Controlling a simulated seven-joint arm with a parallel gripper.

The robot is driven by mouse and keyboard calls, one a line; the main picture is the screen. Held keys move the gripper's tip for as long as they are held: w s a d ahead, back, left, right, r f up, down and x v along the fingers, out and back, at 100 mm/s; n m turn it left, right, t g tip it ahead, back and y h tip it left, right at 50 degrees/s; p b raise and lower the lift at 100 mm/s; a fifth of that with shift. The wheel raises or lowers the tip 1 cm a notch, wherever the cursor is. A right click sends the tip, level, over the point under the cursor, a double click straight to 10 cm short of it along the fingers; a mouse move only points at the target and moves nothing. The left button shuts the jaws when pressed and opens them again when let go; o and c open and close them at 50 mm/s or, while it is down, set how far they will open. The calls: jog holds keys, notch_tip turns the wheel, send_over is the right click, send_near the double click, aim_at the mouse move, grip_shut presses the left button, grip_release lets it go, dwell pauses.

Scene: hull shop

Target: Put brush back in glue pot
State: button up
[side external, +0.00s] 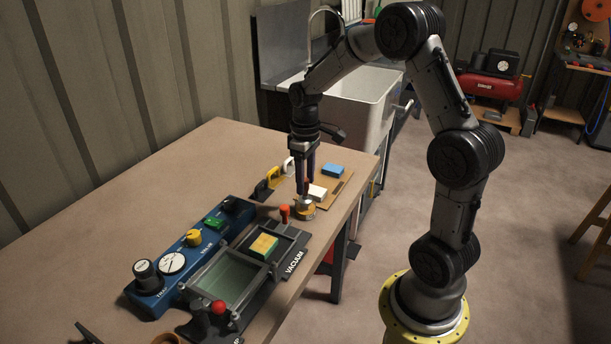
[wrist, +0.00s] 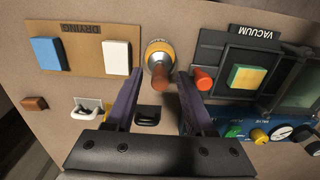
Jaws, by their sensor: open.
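The glue pot (side external: 303,212), a small round pot with a yellow-orange band and a pale metallic top, stands on the table near its right edge. It shows at the top middle of the wrist view (wrist: 150,48). A brown-orange brush handle (wrist: 159,77) rises from the pot's top towards the wrist camera; the bristle end is hidden. My gripper (side external: 305,188) points straight down just above the pot. In the wrist view its open fingers (wrist: 160,82) stand on either side of the handle, with gaps showing.
The drying board (wrist: 80,65) holds a blue block (wrist: 48,53) and a white block (wrist: 117,57) beside the pot. The vacuum frame (side external: 290,243), with a red knob (wrist: 203,80) and a yellow-green block (side external: 263,245), is close on the other side. A blue control box (side external: 180,265) lies beyond.

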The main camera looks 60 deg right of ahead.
notch_tip(320, 180, up, 12)
jog(key=s+a+r+t, duration=0.3)
jog(key=s+a+r, duration=0.2)
jog(key=s+a, duration=0.45)
jog(key=s+a+f+t, duration=0.2)
jog(key=s+a+f, duration=0.1)
jog(key=s+a, duration=0.4)
jog(key=shift+s+f+t, duration=0.3)
jog(key=shift+s, duration=0.5)
